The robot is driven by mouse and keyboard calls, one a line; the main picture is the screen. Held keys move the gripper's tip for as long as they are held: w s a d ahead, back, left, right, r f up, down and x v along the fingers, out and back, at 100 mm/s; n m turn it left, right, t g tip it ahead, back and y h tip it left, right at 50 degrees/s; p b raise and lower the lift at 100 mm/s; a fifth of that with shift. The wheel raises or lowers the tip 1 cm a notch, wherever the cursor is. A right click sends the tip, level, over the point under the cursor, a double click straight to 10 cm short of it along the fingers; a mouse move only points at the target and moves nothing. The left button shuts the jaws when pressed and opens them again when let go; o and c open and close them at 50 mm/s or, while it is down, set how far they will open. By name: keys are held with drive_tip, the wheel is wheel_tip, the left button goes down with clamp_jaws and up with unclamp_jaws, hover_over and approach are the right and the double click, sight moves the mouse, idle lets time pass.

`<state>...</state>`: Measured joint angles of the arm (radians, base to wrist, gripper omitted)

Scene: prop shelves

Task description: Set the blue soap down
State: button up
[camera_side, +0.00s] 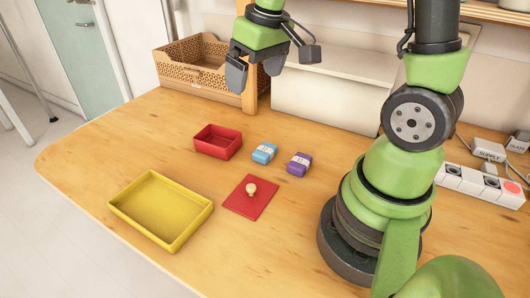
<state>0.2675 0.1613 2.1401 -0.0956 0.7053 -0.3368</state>
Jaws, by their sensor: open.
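The blue soap (264,153) has a pale band and lies on the wooden table, just right of the small red box. My gripper (254,78) is open and empty, raised above the back of the table. It is apart from the soap, which shows lower in the picture and is not between the fingers.
A purple soap (300,164) lies right of the blue one. An open red box (218,142), a yellow tray (161,209) and a red lid with a knob (250,204) are nearby. A brown crate (196,64) stands behind. A button panel (479,183) is at right. The front-middle table is clear.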

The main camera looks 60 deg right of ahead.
drive_tip(key=w+d+f+n+g, duration=0.1)
drive_tip(key=d+f+g, duration=0.35)
drive_tip(key=f, duration=0.75)
drive_tip(key=t, duration=0.2)
hover_over(265, 149)
drive_tip(key=shift+n, duration=0.3)
wheel_tip(265, 149, down, 4)
drive_tip(key=shift+f, duration=0.15)
wheel_tip(265, 149, down, 6)
drive_tip(key=shift+r, duration=0.1)
drive_tip(key=c, duration=1.1)
drive_tip(key=shift+r, duration=0.1)
